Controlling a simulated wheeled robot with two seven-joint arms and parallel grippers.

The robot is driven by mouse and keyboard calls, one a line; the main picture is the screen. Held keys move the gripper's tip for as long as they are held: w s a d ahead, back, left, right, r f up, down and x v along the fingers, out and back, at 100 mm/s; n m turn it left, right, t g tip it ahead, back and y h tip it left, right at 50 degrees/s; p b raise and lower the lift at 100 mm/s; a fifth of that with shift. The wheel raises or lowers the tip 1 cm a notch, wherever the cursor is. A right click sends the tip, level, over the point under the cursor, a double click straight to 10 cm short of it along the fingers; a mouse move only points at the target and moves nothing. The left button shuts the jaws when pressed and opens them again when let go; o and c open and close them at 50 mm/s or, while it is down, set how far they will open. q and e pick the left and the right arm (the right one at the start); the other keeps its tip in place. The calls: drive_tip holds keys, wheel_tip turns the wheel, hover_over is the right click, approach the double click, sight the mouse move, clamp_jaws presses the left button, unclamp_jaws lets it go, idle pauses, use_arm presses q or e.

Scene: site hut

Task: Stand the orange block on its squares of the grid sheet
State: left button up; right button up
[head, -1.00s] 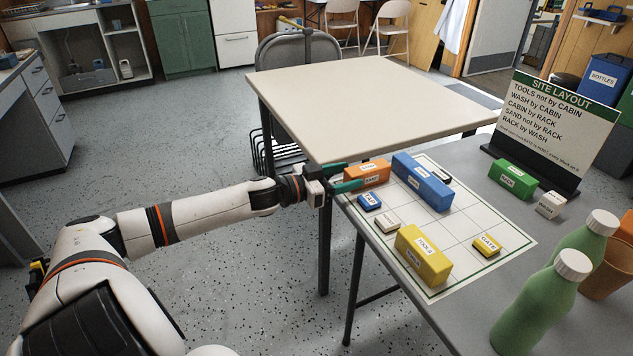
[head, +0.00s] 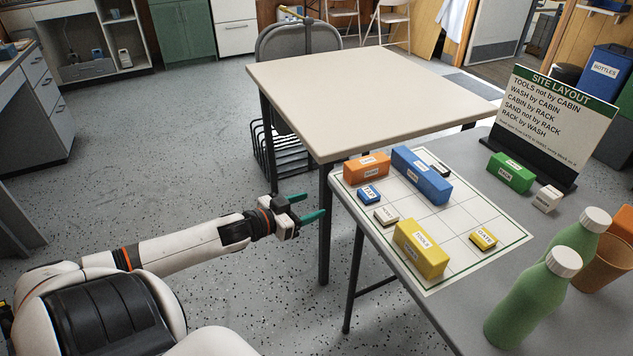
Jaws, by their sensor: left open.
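The orange block (head: 366,169) stands on the far left corner of the white grid sheet (head: 447,228), near the sheet's left edge. Its label is too small to read surely. My left gripper (head: 310,207) is open and empty, with teal fingers, off the table's left edge and apart from the block. The blue block (head: 422,176) stands right of the orange one on the sheet. The yellow TOOLS block (head: 421,249) stands at the sheet's near side. My right gripper is not in view.
Small blue (head: 369,196), white (head: 386,215), yellow GATE (head: 484,238) and dark (head: 440,170) pieces lie on the sheet. The green block (head: 511,172) and a white piece (head: 547,198) stand right of it, before the SITE LAYOUT sign (head: 550,125). Green bottles (head: 527,305) stand at the near right.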

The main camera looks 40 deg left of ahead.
use_arm(q)
drive_tip(key=s+d+f+n+g+y, duration=0.1)
drive_tip(key=s+d+f+g+y, duration=0.2)
drive_tip(key=s+f, duration=0.5)
drive_tip(key=s+d+f+n+g+y, duration=0.1)
drive_tip(key=s+d+f+g, duration=0.4)
drive_tip(key=f, duration=0.7)
drive_tip(key=s+d+f+m+g+h, duration=0.1)
drive_tip(key=s+d+f+g, duration=0.1)
drive_tip(key=d, duration=0.5)
drive_tip(key=s+d+f+m+g, duration=0.1)
drive_tip(key=s+d+f+g, duration=0.1)
drive_tip(key=s+d+f, duration=0.3)
drive_tip(key=s+d, duration=0.1)
drive_tip(key=d, duration=0.2)
drive_tip(key=shift+s+g+h, duration=0.2)
drive_tip(key=shift+g+h, duration=0.2)
